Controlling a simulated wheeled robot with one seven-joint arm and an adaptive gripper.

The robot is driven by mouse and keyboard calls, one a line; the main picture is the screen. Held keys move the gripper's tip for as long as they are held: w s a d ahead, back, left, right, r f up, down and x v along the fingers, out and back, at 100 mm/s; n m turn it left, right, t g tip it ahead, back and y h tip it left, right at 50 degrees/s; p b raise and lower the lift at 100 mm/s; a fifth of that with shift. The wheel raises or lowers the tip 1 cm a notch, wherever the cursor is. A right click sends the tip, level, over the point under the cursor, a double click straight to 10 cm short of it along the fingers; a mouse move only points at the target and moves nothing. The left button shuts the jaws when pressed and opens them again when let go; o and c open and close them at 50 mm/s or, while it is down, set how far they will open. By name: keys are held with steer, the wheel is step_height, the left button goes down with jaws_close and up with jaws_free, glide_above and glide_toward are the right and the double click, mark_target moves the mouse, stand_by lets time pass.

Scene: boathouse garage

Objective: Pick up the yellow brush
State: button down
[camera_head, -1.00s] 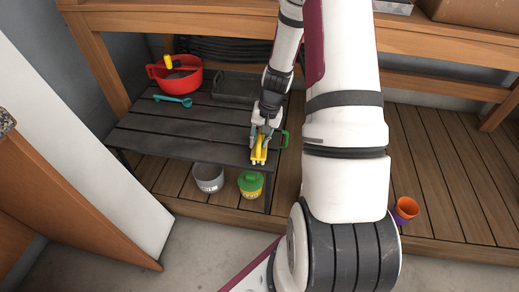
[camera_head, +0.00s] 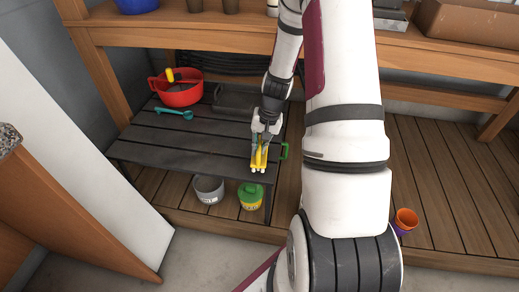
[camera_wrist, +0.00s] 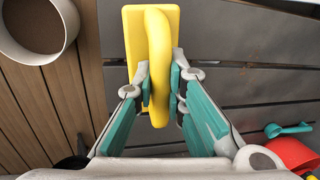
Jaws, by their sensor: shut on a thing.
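The yellow brush (camera_head: 259,157) is at the near right corner of the dark slatted table (camera_head: 180,151), with pale bristle tufts below it. My gripper (camera_head: 259,141) is shut on it from above. In the wrist view, the brush (camera_wrist: 133,45) is a flat yellow block with a raised arched handle, and the fingers (camera_wrist: 160,92) press on both sides of this handle. The gap between the brush and the tabletop is hard to judge.
A red bowl (camera_head: 184,95), a teal scoop (camera_head: 174,113) and a dark tray (camera_head: 234,99) are farther back on the table. A green handle (camera_head: 284,151) shows just right of the brush. A grey bucket (camera_head: 209,190) and a green-lidded tub (camera_head: 250,196) stand below the front edge.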

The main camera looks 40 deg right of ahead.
steer(key=s+a+r+p, duration=0.2)
steer(key=s, duration=1.4)
steer(key=shift+r, duration=0.2)
steer(key=shift+w, duration=0.1)
